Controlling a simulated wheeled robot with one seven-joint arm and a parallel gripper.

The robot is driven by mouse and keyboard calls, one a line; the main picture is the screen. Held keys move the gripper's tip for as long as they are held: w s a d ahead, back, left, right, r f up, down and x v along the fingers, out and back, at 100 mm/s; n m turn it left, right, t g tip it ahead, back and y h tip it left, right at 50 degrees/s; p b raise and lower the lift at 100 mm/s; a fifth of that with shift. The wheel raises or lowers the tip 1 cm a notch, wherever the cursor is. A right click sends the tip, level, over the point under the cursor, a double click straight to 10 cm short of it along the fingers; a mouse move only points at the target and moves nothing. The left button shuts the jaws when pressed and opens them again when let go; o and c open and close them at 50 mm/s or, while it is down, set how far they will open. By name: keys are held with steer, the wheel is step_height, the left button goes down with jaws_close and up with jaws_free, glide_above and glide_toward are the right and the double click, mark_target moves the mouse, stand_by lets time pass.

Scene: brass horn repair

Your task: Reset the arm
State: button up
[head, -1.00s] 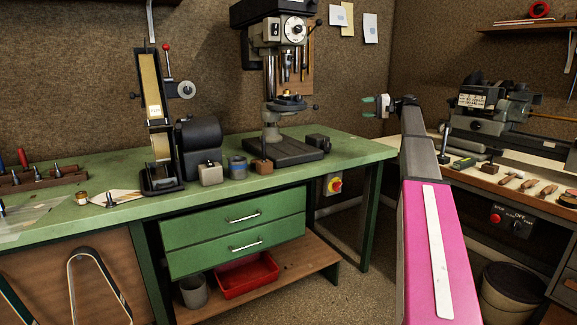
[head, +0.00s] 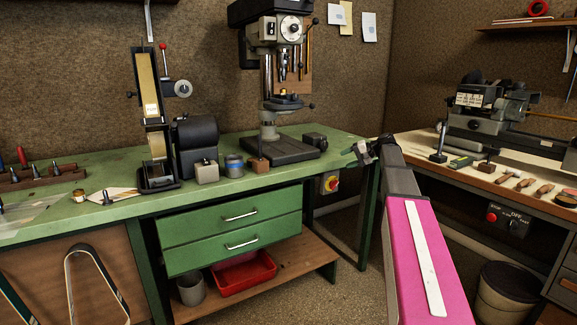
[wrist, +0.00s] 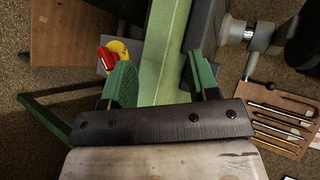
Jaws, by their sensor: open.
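My arm, with a pink panel, reaches up from the lower right in the head view. My gripper (head: 362,152) is at its far end, close to the right end of the green workbench (head: 345,146). In the wrist view my gripper (wrist: 160,82) shows two green fingers spread apart with nothing between them. The bench's green edge (wrist: 165,50) runs behind the gap. From these views I cannot tell how far the fingers are from the bench.
A drill press (head: 270,130) and a belt grinder (head: 158,170) stand on the green bench. A red and yellow switch (head: 332,183) is on its right side. A lathe (head: 480,115) stands on the right bench. Floor shows between the benches.

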steer(key=s+a+f+g+h, duration=0.1)
steer(key=s+a+f+h, duration=0.15)
steer(key=s+f, duration=0.4)
steer(key=s+a+f+h, duration=0.1)
steer(key=s+a+f, duration=0.25)
steer(key=f, duration=0.55)
steer(key=s+f+n+g+h, duration=0.1)
steer(key=s+f+h, duration=0.3)
steer(key=s+f, duration=0.5)
steer(key=s+f+n+g+h, duration=0.1)
steer(key=s+f+h, duration=0.3)
steer(key=s+f, duration=0.6)
steer(key=s, duration=0.7)
steer(key=shift+a+n, duration=0.3)
steer(key=shift+a, duration=0.1)
steer(key=shift+h, duration=0.25)
